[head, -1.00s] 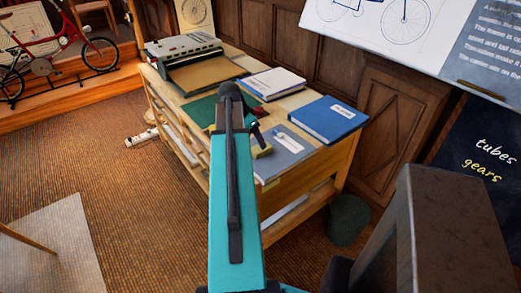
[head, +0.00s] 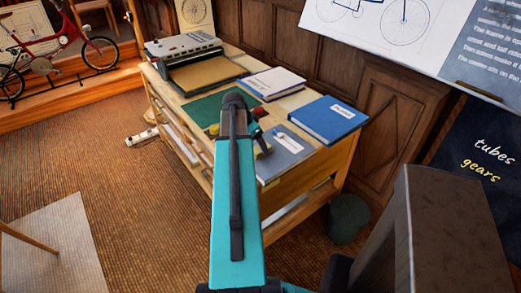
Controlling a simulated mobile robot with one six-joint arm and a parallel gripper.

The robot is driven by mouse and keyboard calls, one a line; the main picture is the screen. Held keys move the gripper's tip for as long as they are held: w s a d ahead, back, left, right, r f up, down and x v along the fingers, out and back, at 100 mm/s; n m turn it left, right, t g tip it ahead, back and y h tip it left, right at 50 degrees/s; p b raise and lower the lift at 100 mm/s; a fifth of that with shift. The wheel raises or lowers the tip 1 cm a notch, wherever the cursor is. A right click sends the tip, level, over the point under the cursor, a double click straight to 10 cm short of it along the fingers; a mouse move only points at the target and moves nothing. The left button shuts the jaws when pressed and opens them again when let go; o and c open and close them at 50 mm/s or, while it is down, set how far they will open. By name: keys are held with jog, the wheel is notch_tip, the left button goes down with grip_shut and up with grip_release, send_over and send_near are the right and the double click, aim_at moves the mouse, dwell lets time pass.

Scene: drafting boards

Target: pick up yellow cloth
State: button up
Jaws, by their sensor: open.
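My gripper (head: 254,134) is mostly hidden behind my teal arm. Its dark end shows just right of the arm, over the desk and close to the yellow patch. It is open. Whether it touches the patch cannot be told.
A grey-blue folder (head: 289,148), a blue binder (head: 328,119), a white-covered book (head: 272,83), a green mat (head: 206,108) and a typewriter-like machine (head: 184,48) crowd the desk. A green bin (head: 348,218) stands at right.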

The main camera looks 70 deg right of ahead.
aim_at(259, 148)
jog(key=shift+p+x, duration=0.4)
jog(key=shift+x, duration=1.25)
jog(key=shift+w, duration=0.1)
jog(key=c, duration=1.1)
